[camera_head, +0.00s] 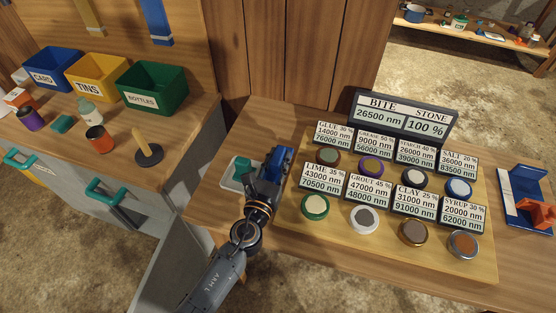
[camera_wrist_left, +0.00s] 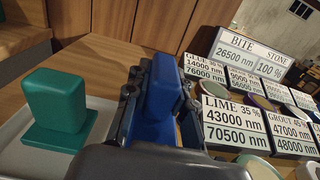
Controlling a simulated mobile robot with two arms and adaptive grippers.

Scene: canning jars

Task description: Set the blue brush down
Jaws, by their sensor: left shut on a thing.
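My left gripper (camera_head: 268,175) is shut on the blue brush (camera_head: 279,157), near the back left of the wooden table. In the left wrist view the blue brush (camera_wrist_left: 161,88) stands between the two dark fingers of the gripper (camera_wrist_left: 158,118). Its lower part is hidden by the gripper, so I cannot tell whether it touches the table. A green block-shaped piece (camera_wrist_left: 62,105) stands on a pale tray (camera_wrist_left: 18,150) just left of the gripper. The tray (camera_head: 229,183) also shows in the head view. My right gripper is not in view.
Right of the gripper, a wooden board (camera_head: 350,250) holds several lidded jars and label cards, with a large sign (camera_head: 405,115) behind. Blue, yellow and green bins (camera_head: 152,88) stand on the left bench.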

